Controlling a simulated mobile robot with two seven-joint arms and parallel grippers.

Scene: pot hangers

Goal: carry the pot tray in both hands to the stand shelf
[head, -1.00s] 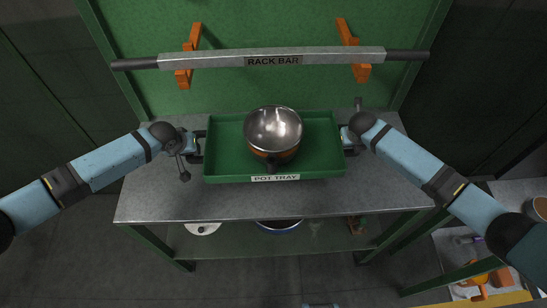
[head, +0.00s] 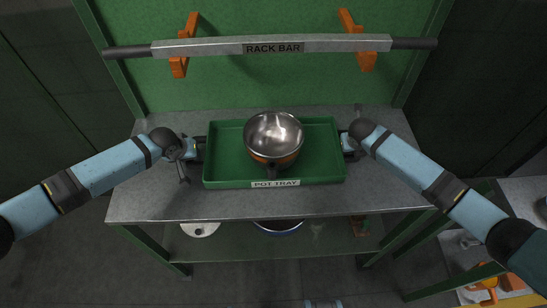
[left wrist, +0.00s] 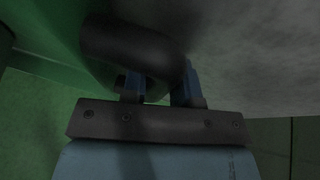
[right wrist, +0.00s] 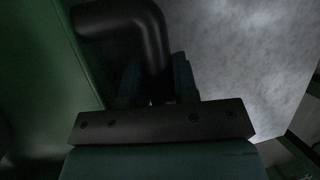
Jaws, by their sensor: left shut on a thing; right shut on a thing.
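The green pot tray (head: 225,170) is over the grey stand top in the head view; I cannot tell whether it touches the surface. A metal pot with a copper-brown side (head: 273,135) sits inside it, slightly right of the middle. My left gripper (head: 198,149) is at the tray's left end, shut on its dark handle, which shows in the left wrist view (left wrist: 130,45). My right gripper (head: 348,145) is at the right end, shut on the other dark handle, seen in the right wrist view (right wrist: 125,20). The tray looks about level.
The rack bar (head: 210,48) runs across above the back of the stand, on orange brackets (head: 180,66). The stand's grey top (head: 150,195) has free room around the tray. A lower shelf (head: 230,245) holds a white lid-like item (head: 200,229) and a blue-rimmed pan (head: 279,228).

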